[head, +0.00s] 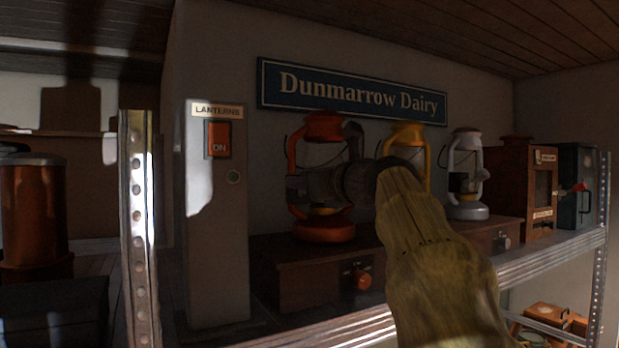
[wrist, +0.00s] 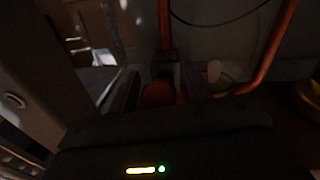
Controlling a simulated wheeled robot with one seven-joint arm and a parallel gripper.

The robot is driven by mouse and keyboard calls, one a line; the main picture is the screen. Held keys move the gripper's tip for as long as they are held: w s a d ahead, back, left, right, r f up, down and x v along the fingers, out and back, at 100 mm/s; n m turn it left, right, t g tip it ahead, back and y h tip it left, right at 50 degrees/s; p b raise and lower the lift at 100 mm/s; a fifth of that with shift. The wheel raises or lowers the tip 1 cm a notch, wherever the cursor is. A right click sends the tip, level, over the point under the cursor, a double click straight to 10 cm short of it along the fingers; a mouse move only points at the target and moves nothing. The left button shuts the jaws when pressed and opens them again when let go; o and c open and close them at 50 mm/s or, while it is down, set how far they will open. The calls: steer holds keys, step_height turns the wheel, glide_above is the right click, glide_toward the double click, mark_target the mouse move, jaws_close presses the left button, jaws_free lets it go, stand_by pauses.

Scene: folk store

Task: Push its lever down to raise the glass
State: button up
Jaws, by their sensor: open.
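An orange lantern (head: 323,229) stands on a wooden drawer box at the middle of the head view. My arm reaches in from the lower right, and my gripper (head: 299,190) is across the middle of this lantern, hiding most of its glass. In the wrist view my gripper (wrist: 161,88) is open, with its dark fingers on either side of a small rounded orange-brown part. I cannot tell whether that part is the lever or whether the fingers touch it. Orange side tubes (wrist: 275,55) of the lantern rise beyond the fingers.
A yellow lantern (head: 409,132) and a pale grey lantern (head: 466,208) stand to the right. A post with an ON switch (head: 219,139) stands left. A drawer knob (head: 361,279) sticks out below. A perforated metal upright (head: 138,230) and shelf edge (head: 550,263) bound the space.

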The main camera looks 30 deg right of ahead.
steer(key=c, duration=1)
